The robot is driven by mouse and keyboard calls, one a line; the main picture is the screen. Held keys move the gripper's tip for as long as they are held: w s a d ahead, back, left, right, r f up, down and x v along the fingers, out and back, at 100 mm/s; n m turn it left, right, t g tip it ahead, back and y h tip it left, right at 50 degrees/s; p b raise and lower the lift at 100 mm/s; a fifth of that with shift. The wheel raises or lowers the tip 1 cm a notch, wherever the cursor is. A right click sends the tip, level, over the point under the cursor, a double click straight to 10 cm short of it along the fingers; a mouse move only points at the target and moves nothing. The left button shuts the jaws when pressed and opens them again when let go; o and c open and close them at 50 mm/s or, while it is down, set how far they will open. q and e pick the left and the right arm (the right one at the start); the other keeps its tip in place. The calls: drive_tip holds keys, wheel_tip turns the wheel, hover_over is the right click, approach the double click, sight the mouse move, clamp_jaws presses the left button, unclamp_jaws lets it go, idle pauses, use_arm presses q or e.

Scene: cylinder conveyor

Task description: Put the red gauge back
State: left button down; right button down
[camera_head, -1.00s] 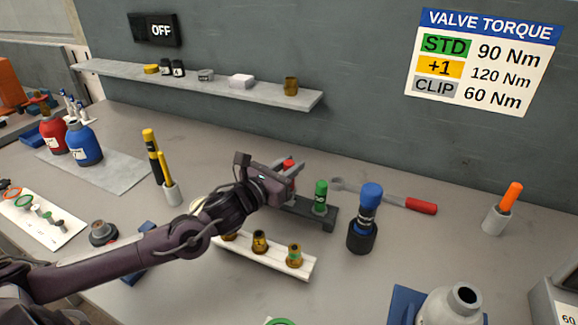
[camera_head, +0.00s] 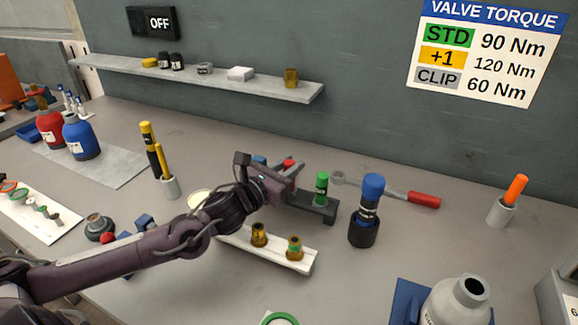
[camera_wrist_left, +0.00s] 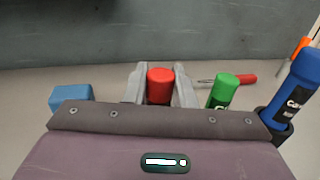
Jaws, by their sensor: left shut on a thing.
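The red gauge (camera_head: 288,163) shows only its top in the camera_head view, just behind my left gripper (camera_head: 291,174). In the camera_wrist_left view, the red gauge (camera_wrist_left: 160,86) stands between the two grey fingers of my left gripper (camera_wrist_left: 160,94), which are shut on it. A dark rack (camera_head: 322,213) lies under the gripper, with a green gauge (camera_head: 321,188) upright at its right end. The red gauge's lower end is hidden, so I cannot tell whether it touches the rack. My right gripper is out of view.
A blue-capped tool (camera_head: 370,208) stands in a black holder right of the rack. A red-handled wrench (camera_head: 423,200) lies behind. A white tray (camera_head: 290,262) with brass fittings lies in front. A blue object (camera_head: 259,160) shows behind the arm.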

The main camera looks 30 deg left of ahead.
use_arm(q)
drive_tip(key=shift+f+b, duration=0.4)
drive_tip(key=c, duration=1.1)
unclamp_jaws()
drive_tip(key=shift+r+p, duration=1.8)
drive_tip(key=shift+r, duration=1.2)
